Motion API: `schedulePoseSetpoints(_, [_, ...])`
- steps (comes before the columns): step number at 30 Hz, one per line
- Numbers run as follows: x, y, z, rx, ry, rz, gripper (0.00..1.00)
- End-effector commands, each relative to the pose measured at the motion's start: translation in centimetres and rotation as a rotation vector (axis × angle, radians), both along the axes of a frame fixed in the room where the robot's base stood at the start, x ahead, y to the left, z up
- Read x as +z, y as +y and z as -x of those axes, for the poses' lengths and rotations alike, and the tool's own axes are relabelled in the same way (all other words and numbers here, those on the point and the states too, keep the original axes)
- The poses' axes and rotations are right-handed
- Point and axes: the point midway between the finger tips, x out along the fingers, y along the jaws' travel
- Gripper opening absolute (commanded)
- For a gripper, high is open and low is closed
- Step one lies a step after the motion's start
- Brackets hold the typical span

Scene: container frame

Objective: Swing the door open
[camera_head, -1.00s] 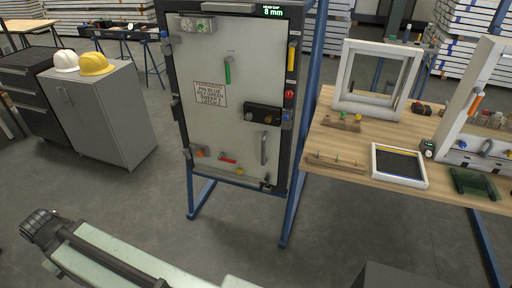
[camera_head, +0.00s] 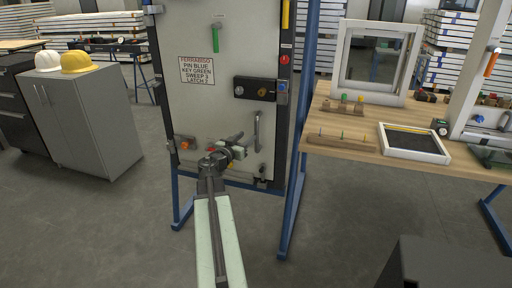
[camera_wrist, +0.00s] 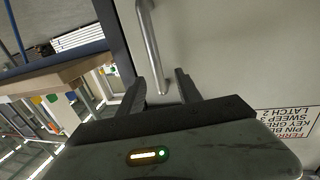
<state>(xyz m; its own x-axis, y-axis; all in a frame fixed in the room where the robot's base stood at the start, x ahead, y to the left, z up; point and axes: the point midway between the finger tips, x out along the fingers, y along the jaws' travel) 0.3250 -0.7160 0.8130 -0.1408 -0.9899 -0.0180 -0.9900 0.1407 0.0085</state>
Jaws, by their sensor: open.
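The door (camera_head: 205,105) is a pale grey panel that sits flush in its dark frame and looks closed. Its bar handle (camera_head: 257,132) stands upright at the lower right; it also shows in the wrist view (camera_wrist: 150,45). My gripper (camera_head: 238,143) is in front of the lower door, just left of the handle in the head view. In the wrist view my gripper (camera_wrist: 160,77) is open, and the handle's end appears between its fingers. I cannot tell the depth between them. A black lock box (camera_head: 257,89), a green key (camera_head: 215,39) and an orange knob (camera_head: 185,146) are on the door.
A wooden workbench (camera_head: 350,146) with small frames and parts stands to the right. A blue post (camera_head: 303,125) is between it and the door. A grey cabinet (camera_head: 95,125) with two hard hats stands at the left. The floor before the door is clear.

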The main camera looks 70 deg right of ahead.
Motion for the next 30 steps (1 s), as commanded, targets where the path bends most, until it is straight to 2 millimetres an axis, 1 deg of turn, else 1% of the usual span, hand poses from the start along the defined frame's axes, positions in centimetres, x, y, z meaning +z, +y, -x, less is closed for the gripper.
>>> schedulePoseSetpoints(1, [-0.2,-0.5,0.6,-0.003,-0.003,0.013,0.41])
schedulePoseSetpoints(2, [-0.1,-0.6,0.8,-0.003,-0.003,0.018,0.41])
schedulePoseSetpoints(7, [0.3,-0.9,0.8,-0.002,-0.005,0.021,0.41])
schedulePoseSetpoints(10, [0.3,-1.9,0.8,-0.002,-0.005,0.02,0.41])
schedulePoseSetpoints(14, [0.3,-4.0,1.1,-0.003,-0.005,0.019,0.41])
schedulePoseSetpoints(18, [0.2,-6.7,1.5,-0.003,-0.004,0.019,0.41])
schedulePoseSetpoints(21, [0.2,-8.0,1.6,-0.001,-0.004,0.019,0.41])
schedulePoseSetpoints(24, [0.2,-8.3,1.7,0.0,-0.004,0.019,0.41])
schedulePoseSetpoints(29, [0.2,-8.2,1.7,0.0,-0.004,0.019,0.41])
schedulePoseSetpoints(30, [0.2,-8.2,1.7,0.0,-0.004,0.019,0.33])
